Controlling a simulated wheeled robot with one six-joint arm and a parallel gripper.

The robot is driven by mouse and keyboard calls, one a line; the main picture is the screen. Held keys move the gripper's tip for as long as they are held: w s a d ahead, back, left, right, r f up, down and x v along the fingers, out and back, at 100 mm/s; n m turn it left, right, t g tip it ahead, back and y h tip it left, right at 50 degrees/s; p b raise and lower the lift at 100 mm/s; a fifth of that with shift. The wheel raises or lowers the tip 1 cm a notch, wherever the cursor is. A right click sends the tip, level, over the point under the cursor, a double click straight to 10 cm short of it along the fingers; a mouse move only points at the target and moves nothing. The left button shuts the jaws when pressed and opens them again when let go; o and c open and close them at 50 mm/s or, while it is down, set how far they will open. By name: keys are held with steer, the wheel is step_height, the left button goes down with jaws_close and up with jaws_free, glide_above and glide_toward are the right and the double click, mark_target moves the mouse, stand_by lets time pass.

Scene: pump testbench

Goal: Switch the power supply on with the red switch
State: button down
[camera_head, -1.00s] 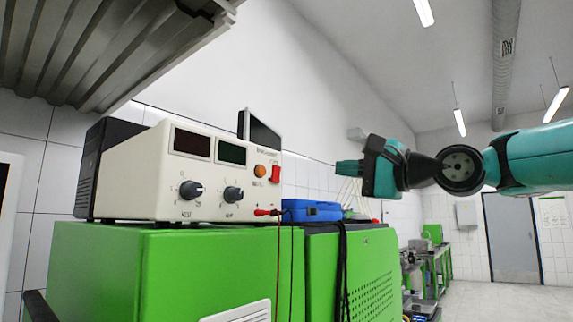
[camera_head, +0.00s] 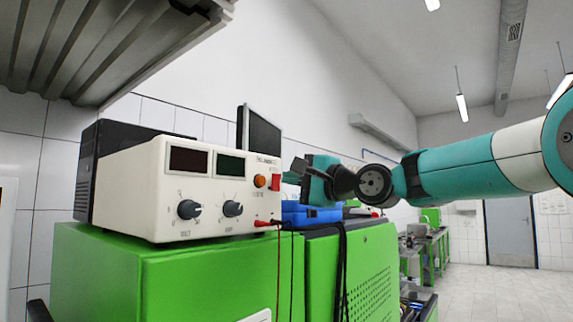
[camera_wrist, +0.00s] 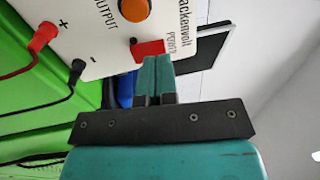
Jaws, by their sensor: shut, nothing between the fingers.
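The power supply (camera_head: 165,185) is a cream box with two dark displays and two knobs, standing on a green cabinet. Its red switch (camera_head: 275,182) is at the right end of the front panel, beside an orange round lamp or button (camera_head: 259,181). The displays look dark. In the wrist view the red switch (camera_wrist: 148,50) lies just beyond the fingertips, partly hidden by them. My gripper (camera_head: 290,172) is shut and empty, its teal fingers (camera_wrist: 155,65) pointing at the panel close to the switch. I cannot tell whether they touch it.
Red and black plugs (camera_wrist: 44,35) with cables are in the output sockets below the switch. A blue case (camera_head: 312,214) sits on the green cabinet (camera_head: 150,275) under my gripper. A dark monitor (camera_head: 262,135) stands behind the supply.

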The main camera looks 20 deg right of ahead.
steer(key=shift+x, duration=0.8)
steer(key=shift+w+a+r+p, duration=0.1)
steer(key=shift+w+p, duration=0.05)
steer(key=shift+p, duration=0.15)
steer(key=s+d+r+b, duration=0.2)
steer(key=s+d+b, duration=0.3)
steer(key=s, duration=0.6)
steer(key=shift+s+d, duration=0.35)
steer(key=shift+d, duration=1.05)
